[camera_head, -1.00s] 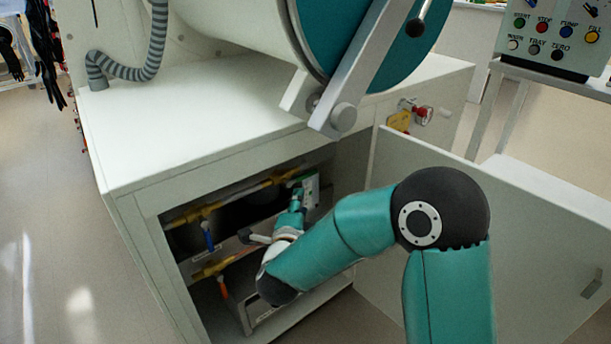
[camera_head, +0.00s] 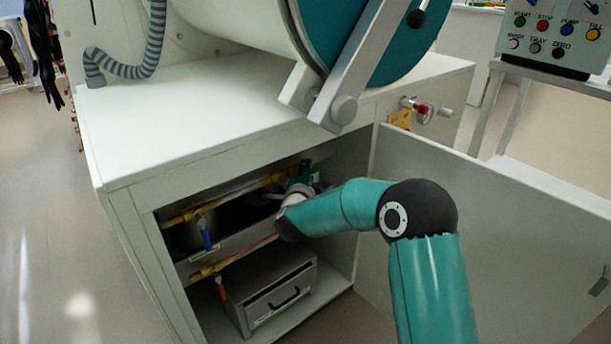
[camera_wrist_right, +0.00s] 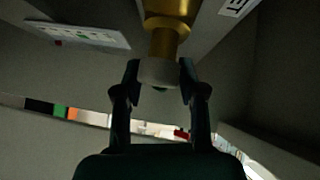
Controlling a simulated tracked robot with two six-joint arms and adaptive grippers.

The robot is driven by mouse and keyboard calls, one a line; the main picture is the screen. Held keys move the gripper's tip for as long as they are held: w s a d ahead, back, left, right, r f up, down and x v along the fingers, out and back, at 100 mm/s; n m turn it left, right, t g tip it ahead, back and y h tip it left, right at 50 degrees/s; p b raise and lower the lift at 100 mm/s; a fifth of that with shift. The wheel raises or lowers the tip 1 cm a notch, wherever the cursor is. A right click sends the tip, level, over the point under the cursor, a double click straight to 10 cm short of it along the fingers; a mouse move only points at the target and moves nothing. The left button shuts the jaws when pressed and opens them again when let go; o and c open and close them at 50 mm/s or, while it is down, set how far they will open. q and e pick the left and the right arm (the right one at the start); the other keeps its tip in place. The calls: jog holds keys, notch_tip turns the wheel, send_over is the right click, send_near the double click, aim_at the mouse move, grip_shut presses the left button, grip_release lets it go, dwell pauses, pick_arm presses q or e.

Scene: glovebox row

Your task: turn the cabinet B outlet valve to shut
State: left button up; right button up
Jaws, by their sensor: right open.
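In the head view, my right gripper (camera_head: 303,170) is inside the open cabinet, high at the back right, mostly hidden behind its own wrist. In the right wrist view, the open gripper (camera_wrist_right: 158,75) has one finger on each side of a pale collar-like part (camera_wrist_right: 158,72) below a brass fitting (camera_wrist_right: 167,28). I cannot tell whether the fingers touch it. A white label (camera_wrist_right: 236,6) ending in "ET" is beside the fitting. My left gripper is out of view.
The cabinet door (camera_head: 490,225) stands open at the right. A grey drawer box (camera_head: 250,322) sits on the cabinet floor. A red knob (camera_head: 425,113) is on the outside.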

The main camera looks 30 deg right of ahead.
grip_shut()
jog(key=shift+a, duration=0.2)
jog(key=shift+d, duration=0.1)
